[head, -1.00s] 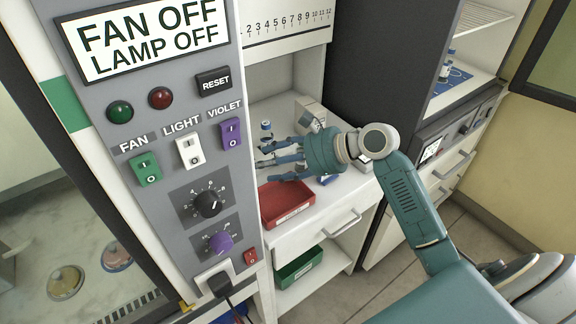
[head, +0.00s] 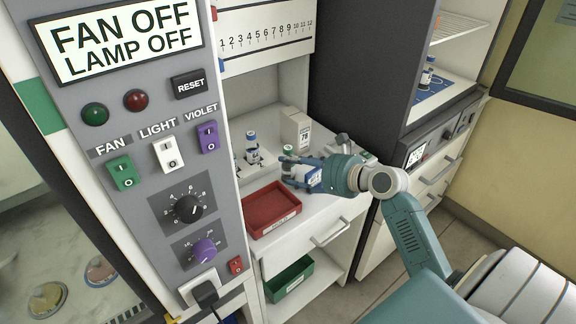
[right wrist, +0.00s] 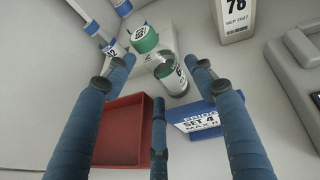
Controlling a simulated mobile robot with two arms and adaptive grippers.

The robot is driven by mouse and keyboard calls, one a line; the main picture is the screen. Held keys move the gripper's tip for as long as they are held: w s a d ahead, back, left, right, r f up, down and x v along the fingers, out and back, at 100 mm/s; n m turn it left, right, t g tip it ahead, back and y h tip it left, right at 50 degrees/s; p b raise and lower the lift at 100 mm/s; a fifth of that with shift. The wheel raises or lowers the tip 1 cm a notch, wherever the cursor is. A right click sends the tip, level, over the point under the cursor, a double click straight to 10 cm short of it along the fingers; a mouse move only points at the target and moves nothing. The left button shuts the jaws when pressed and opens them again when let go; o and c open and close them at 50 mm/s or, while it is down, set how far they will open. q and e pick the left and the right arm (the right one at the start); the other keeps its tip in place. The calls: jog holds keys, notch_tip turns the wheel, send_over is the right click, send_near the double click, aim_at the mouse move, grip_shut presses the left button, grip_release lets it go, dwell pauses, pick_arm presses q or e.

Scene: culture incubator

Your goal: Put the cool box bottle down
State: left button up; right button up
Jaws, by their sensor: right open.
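A clear bottle with a green cap (right wrist: 146,40) and a white label stands on the white counter; in the head view its green top (head: 288,149) shows just behind my right fingers. My right gripper (right wrist: 165,84) is open, its three fingers spread around the near side of this bottle, and I see no firm contact. It also shows in the head view (head: 287,170). A blue block with a white "SET 4" label (right wrist: 195,117) is beside the bottle, below my right-hand finger in the wrist view. My left gripper is not in view.
A red tray (head: 272,210) lies on the counter in front. Blue-capped bottles (head: 252,140) stand in a pale holder behind. A control panel (head: 150,215) borders the left; a green bin (head: 290,279) is below.

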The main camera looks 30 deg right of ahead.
aim_at(291, 167)
jog(key=x, duration=0.4)
jog(key=shift+s, duration=0.1)
jog(key=c, duration=1.1)
